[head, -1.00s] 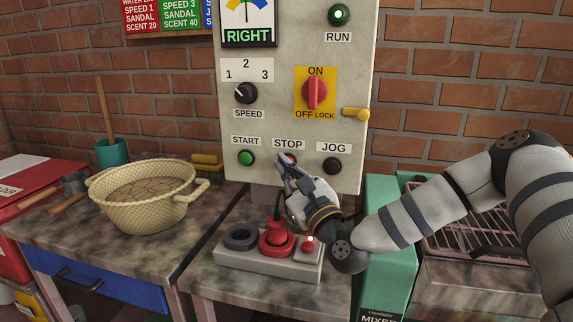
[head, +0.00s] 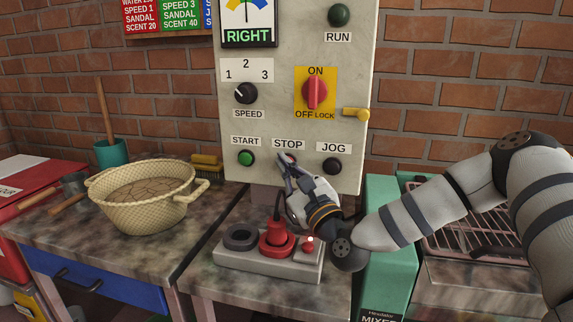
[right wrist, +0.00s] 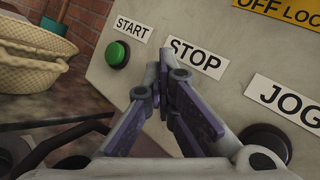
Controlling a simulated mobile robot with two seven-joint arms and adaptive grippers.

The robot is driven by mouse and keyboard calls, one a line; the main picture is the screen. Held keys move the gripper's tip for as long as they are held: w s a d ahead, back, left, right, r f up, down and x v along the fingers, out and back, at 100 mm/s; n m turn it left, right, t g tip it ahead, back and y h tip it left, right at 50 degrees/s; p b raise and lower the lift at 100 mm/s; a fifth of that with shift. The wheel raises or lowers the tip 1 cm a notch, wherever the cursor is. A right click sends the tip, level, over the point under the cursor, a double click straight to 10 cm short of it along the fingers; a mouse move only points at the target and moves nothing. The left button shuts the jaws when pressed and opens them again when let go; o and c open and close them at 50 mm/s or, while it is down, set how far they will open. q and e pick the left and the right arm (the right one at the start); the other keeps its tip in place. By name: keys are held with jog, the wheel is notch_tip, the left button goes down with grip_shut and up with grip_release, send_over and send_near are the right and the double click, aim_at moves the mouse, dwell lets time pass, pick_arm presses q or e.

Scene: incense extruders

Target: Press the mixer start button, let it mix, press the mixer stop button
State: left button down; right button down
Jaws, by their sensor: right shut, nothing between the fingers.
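The control panel (head: 290,120) stands upright against the brick wall. Its green START button (head: 246,158) is at the lower left and also shows in the right wrist view (right wrist: 118,54). The red STOP button (head: 291,158) is mostly hidden behind my right gripper (head: 283,160), which is shut and empty with its tips at the button. In the right wrist view the fingertips (right wrist: 165,68) are just below the STOP label, and the button is hidden. The RUN lamp (head: 338,15) is dark green and unlit. My left gripper is not in view.
The black JOG button (head: 332,166) is right of STOP. The red ON/OFF switch (head: 315,92) points to ON, and the speed knob (head: 246,93) is to its left. A woven basket (head: 140,200) stands left.

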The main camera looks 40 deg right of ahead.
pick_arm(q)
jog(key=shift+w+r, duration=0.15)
pick_arm(e)
jog(key=shift+s+a, duration=0.5)
jog(key=shift+a, duration=0.1)
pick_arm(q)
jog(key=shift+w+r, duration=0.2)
pick_arm(e)
jog(key=s+a, duration=0.3)
jog(key=a, duration=0.1)
jog(key=shift+s, duration=0.15)
jog(key=shift+d, duration=0.1)
